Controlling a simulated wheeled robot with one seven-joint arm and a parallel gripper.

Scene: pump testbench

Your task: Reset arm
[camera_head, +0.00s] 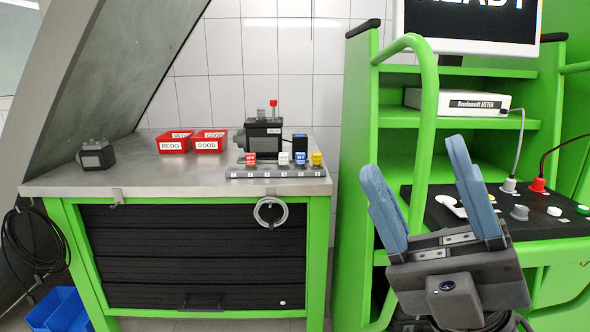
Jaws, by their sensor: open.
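My gripper (425,198) is at the lower right, with its two blue fingers pointing up and spread apart. It is open and nothing is between the fingers. It shows in front of the green rack (352,180) and the left part of the black control panel (545,222). Parts of the rack and panel are hidden behind it.
A metal-topped workbench (190,180) stands at the left with a dark pump (262,135), a small dark unit (96,156), red REDO (172,144) and GOOD (209,144) bins, and a grey strip (275,173). A METER box (457,102) sits on the rack under a monitor (470,25).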

